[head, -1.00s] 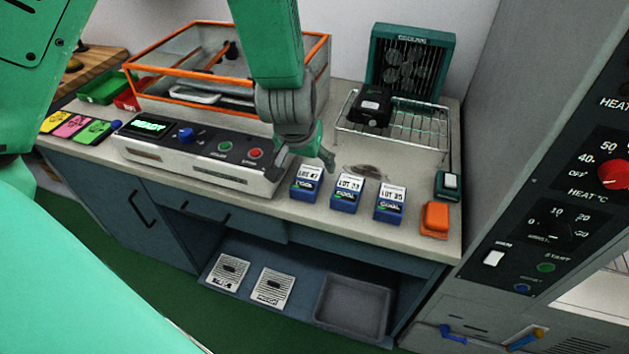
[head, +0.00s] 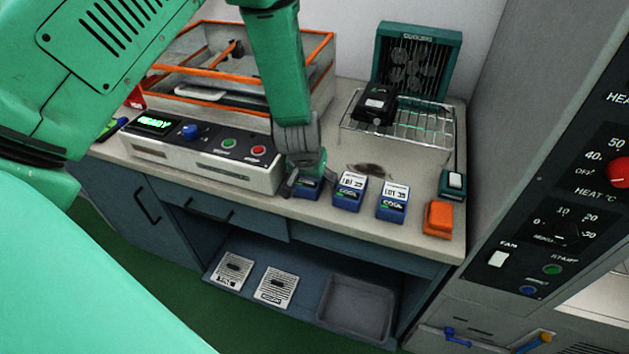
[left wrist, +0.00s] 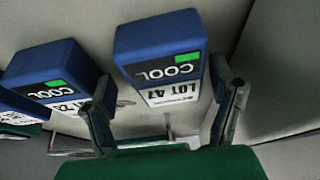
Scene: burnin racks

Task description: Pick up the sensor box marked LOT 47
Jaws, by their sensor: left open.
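The LOT 47 sensor box (head: 308,190) is blue with a white label and stands on the bench, mostly hidden behind my left gripper (head: 304,180) in the head view. In the left wrist view the box (left wrist: 160,48) shows its COOL face and LOT 47 label, upside down. There the open fingers of my left gripper (left wrist: 166,92) are on either side of the box's label end, with small gaps. Two similar boxes stand to its right in the head view, the LOT 33 box (head: 349,193) and the LOT 35 box (head: 392,205). My right gripper is not in view.
A control panel reading READY (head: 200,152) stands close left of the gripper, before an orange-framed clear case (head: 240,82). A wire rack (head: 420,125) holding a black box (head: 374,104) stands behind. An orange block (head: 438,217) and green switch box (head: 452,183) are at right.

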